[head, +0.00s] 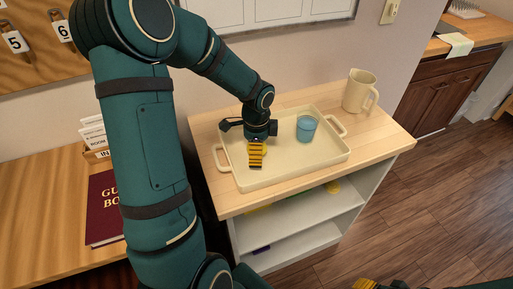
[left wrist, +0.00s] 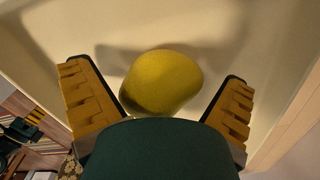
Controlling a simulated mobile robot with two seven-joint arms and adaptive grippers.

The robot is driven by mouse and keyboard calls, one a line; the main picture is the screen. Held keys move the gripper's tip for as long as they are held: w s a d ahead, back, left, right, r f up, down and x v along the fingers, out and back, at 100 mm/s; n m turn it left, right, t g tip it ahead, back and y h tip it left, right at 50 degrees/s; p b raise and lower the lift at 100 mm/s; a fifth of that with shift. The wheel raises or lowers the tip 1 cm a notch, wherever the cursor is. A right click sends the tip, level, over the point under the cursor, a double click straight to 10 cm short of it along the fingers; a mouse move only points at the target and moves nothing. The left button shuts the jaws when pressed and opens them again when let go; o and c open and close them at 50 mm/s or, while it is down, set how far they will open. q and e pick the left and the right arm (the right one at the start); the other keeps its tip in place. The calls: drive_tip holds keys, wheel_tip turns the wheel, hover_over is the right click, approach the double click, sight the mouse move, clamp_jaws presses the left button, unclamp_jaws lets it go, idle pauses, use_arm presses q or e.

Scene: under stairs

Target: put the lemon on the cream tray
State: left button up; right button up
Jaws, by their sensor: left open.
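The lemon (left wrist: 162,82) is yellow and lies on the cream tray, between the spread fingers of my left gripper, with a gap visible on each side. In the head view the gripper hides most or all of it. The cream tray (head: 318,158) rests on the wooden top of a shelf unit; its pale surface also fills the left wrist view (left wrist: 235,45). My left gripper (head: 256,160) is open, pointing down over the left part of the tray. My right gripper (head: 365,285) shows only partly at the bottom edge of the head view.
A blue cup (head: 306,127) stands on the tray, right of my left gripper. A cream pitcher (head: 359,91) stands behind the tray at right. A red guest book (head: 104,208) lies on the left desk. The tray's front right is clear.

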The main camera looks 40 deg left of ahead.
use_arm(q)
wheel_tip(320, 180, up, 12)
drive_tip(key=p, duration=0.3)
drive_tip(key=shift+r, duration=0.2)
use_arm(e)
drive_tip(key=r, duration=0.3)
drive_tip(key=shift+w, duration=0.25)
use_arm(q)
drive_tip(key=shift+f, duration=0.1)
use_arm(e)
drive_tip(key=shift+d, duration=0.15)
